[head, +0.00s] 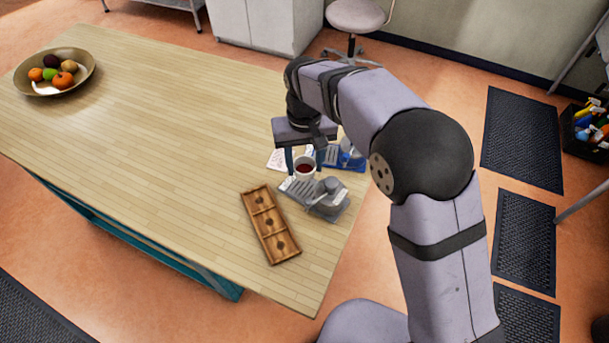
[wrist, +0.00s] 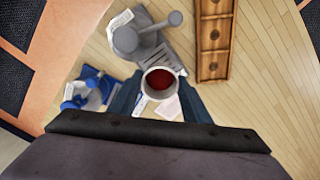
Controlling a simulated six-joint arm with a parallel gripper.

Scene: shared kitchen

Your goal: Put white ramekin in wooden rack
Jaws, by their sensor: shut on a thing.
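The white ramekin (head: 304,172) holds something dark red. My gripper (head: 305,165) is shut on it, with a blue finger at either side. In the wrist view the ramekin (wrist: 160,84) sits between the fingertips. It appears to be above the table, beside the grey tray; the exact height is hard to tell. The wooden rack (head: 270,225) lies flat on the table, in front and to the left of the ramekin. It has three compartments in a row, each with a dark hole. The rack also shows at the upper right of the wrist view (wrist: 215,40).
A grey scale-like device (head: 325,197) stands right of the rack, close to the ramekin. A blue device (head: 350,158) and white papers (head: 279,160) lie behind. A fruit bowl (head: 55,75) is far left. The table (head: 170,120) left of the rack is clear.

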